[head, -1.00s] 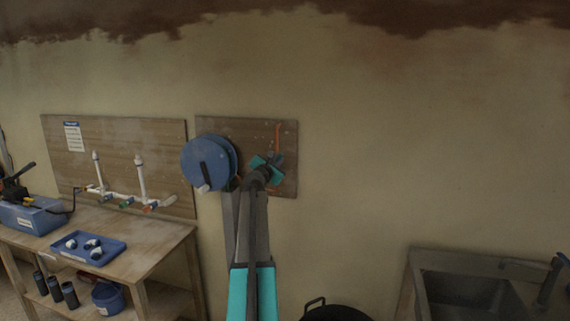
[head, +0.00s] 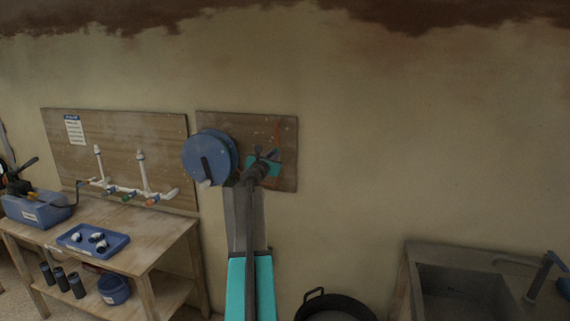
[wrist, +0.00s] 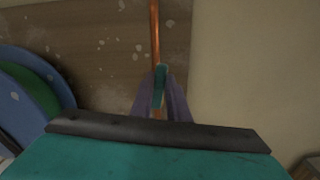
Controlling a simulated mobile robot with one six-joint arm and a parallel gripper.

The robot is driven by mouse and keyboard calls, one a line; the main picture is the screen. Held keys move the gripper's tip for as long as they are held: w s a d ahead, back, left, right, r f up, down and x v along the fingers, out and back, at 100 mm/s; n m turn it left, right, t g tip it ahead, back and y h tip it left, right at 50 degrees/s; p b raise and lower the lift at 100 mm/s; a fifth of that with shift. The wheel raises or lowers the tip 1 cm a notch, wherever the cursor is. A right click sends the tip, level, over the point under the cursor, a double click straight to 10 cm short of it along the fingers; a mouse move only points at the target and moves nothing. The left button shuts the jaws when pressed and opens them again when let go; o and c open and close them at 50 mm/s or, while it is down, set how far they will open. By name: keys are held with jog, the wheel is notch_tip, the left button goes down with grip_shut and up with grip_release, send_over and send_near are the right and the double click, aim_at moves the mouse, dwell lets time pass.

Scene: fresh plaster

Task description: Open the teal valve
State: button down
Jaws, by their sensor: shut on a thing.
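The teal valve (head: 275,168) is on an orange-brown pipe (head: 278,135) on the wooden wall board. My gripper (head: 266,155) is at the valve and partly covers it in the head view. In the wrist view, my gripper's two fingers (wrist: 161,98) are closed on either side of the teal valve handle (wrist: 160,78). The handle looks narrow there and lines up with the pipe (wrist: 155,30) above it. The valve body behind is mostly hidden.
A blue hose reel (head: 208,157) sits close left of my gripper on the same board. A workbench (head: 150,245) with a blue tray (head: 118,250) and white pipework (head: 120,190) stands left. A sink (head: 450,290) is at lower right. The wall right of the board is clear.

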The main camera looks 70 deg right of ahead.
jog(key=shift+w, duration=0.1)
jog(key=shift+w+r+n+p, duration=0.15)
jog(key=shift+n+p, duration=0.45)
jog(key=shift+p, duration=0.35)
jog(key=shift+w+n+p, duration=0.2)
jog(key=shift+n+p, duration=0.3)
jog(key=shift+n, duration=0.1)
jog(key=c, duration=1.8)
grip_release()
jog(key=shift+o, duration=0.2)
jog(key=shift+a, duration=0.1)
jog(key=a, duration=1.1)
jog(key=shift+s+a, duration=0.35)
jog(key=shift+a, duration=0.05)
